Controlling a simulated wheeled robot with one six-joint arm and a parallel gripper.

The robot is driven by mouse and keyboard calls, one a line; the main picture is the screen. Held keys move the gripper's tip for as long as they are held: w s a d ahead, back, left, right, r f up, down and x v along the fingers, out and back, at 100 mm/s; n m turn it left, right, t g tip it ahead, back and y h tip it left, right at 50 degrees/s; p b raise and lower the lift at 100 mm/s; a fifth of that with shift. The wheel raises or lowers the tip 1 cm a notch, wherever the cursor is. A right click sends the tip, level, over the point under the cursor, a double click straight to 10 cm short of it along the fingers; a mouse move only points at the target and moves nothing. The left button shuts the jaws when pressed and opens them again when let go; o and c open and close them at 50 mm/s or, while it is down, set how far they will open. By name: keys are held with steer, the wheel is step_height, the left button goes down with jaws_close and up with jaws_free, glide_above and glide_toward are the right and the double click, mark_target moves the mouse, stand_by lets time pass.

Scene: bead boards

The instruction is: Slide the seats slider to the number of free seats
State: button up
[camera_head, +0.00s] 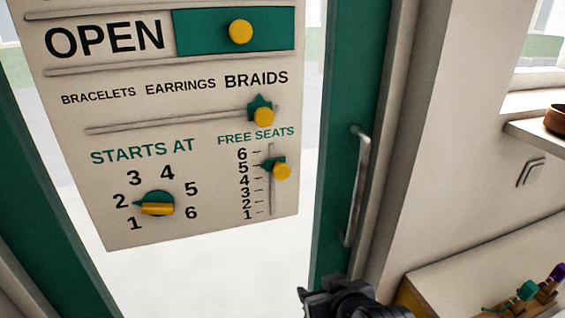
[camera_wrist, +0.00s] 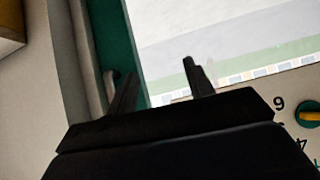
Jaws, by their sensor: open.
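The seats slider's yellow knob (camera_head: 282,171) with its green pointer (camera_head: 273,161) sits on a vertical slot under FREE SEATS, on the hanging cream board (camera_head: 90,220). The scale runs from 1 at the bottom to 6 at the top, and the pointer is at about 5. My gripper (camera_head: 350,300) is at the bottom of the head view, below and right of the board, apart from the slider. In the wrist view my gripper (camera_wrist: 158,82) is open, with nothing between its fingers. The seats slider is not visible there.
The board also has an OPEN sign knob (camera_head: 240,32), a BRAIDS slider knob (camera_head: 264,117) and a STARTS AT dial (camera_head: 157,208) pointing near 2. A metal door handle (camera_head: 356,185) stands right of the board. Green (camera_head: 527,290) and purple (camera_head: 557,271) items lie at the lower right.

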step_height(320, 180, up, 8)
steer(key=w+a+t+y+p, duration=0.1)
steer(key=w+a+t, duration=0.1)
steer(key=t, duration=0.1)
steer(key=t+y+p, duration=0.1)
steer(key=t+p, duration=0.1)
steer(key=t, duration=0.3)
glide_toward(283, 173)
steer(key=shift+x, duration=5.3)
steer(key=shift+c, duration=0.3)
